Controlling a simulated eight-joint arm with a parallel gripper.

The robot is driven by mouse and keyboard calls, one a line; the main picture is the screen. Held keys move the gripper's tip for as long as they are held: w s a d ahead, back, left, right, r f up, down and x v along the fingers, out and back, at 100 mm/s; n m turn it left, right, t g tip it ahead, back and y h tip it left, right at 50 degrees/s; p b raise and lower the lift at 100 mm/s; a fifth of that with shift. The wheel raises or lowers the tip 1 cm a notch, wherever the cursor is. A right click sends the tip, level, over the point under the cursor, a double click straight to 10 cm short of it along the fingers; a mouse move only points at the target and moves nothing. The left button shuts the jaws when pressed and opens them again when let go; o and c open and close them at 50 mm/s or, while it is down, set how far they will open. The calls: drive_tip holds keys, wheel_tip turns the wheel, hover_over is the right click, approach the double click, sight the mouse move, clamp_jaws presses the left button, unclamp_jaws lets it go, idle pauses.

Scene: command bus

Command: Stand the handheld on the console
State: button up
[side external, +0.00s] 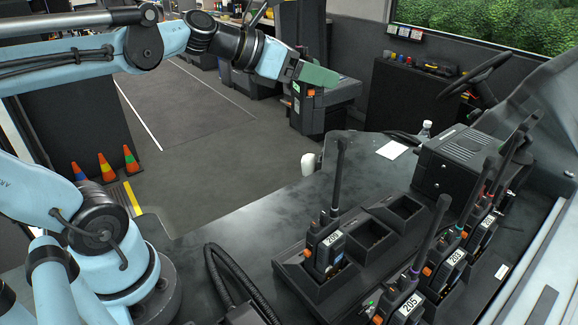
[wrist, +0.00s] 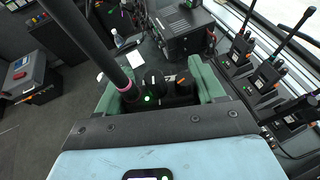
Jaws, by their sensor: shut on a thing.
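My gripper (side external: 308,78) has green fingers and is closed around a dark handheld (wrist: 153,82), up in the air at the upper middle of the side view. In the wrist view the handheld sits between the fingers (wrist: 158,90), with knobs, a green light and a long black antenna with a pink ring. In the side view its body is hard to separate from the dark unit behind. The dark grey console top (side external: 255,222) lies below and nearer the camera. A charging dock (side external: 292,277) stands on it; handheld 200 (side external: 327,245) is upright in its front slot, and two slots behind look empty.
More upright handhelds (side external: 402,300) with tall antennas line the right. A black box (side external: 450,160), a white paper (side external: 391,149), a bottle (side external: 424,131) and a white cup (side external: 308,164) are on the far part. A black coiled hose (side external: 228,270) lies left of the dock.

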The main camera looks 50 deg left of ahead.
drive_tip(key=w+d+f+m+g+h, duration=0.3)
drive_tip(key=d+f+m+g+h, duration=0.75)
drive_tip(key=d+m+g, duration=0.35)
drive_tip(key=w+a+f+t, duration=0.1)
drive_tip(key=w+a+f, duration=0.6)
drive_tip(key=f, duration=0.4)
drive_tip(key=shift+w+a+y, duration=0.25)
drive_tip(key=shift+a+y, duration=0.15)
drive_tip(key=shift+y, duration=0.05)
drive_tip(key=o, duration=1.2)
drive_tip(key=shift+f, duration=0.15)
